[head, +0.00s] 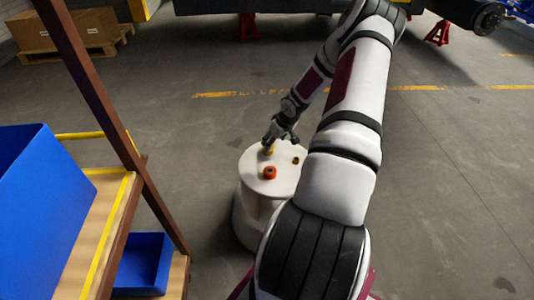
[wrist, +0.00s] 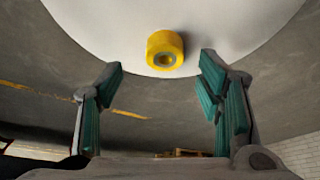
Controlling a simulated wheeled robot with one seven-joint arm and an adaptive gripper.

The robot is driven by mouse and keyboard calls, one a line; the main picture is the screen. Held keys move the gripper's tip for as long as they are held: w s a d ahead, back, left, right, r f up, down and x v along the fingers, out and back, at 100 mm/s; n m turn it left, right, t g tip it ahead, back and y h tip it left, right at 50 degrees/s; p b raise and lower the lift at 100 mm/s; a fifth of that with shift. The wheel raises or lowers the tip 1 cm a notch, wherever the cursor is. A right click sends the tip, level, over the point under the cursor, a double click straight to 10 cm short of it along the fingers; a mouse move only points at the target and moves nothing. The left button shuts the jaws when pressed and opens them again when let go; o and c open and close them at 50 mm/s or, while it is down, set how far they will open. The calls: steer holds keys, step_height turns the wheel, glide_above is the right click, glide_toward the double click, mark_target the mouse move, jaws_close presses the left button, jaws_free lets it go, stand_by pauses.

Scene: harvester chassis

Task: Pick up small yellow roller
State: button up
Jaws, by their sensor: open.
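The small yellow roller (wrist: 165,50) stands near the edge of a white round top (wrist: 240,25) in the wrist view, with a dark hole in its face. In the head view the yellow roller (head: 268,151) is small and close under my gripper (head: 272,143). In the wrist view my gripper (wrist: 160,66) is open, with one teal-padded finger to each side of the roller. No contact between fingers and roller shows. The white round top (head: 252,183) also shows in the head view.
An orange-red round part (head: 270,173) and a small dark yellowish part (head: 295,161) stand on the same white top. A shelf with blue bins (head: 145,262) and a brown post (head: 95,85) are at left.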

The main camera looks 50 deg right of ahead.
steer(key=shift+w+b+x, duration=0.2)
steer(key=shift+b+x, duration=0.45)
steer(key=shift+x, duration=0.95)
steer(key=shift+w+b+x, duration=0.2)
steer(key=shift+b+x, duration=0.45)
steer(key=shift+x, duration=1)
steer(key=shift+a+r, duration=0.15)
steer(key=shift+a, duration=0.05)
steer(key=shift+c, duration=0.5)
steer(key=c, duration=1.1)
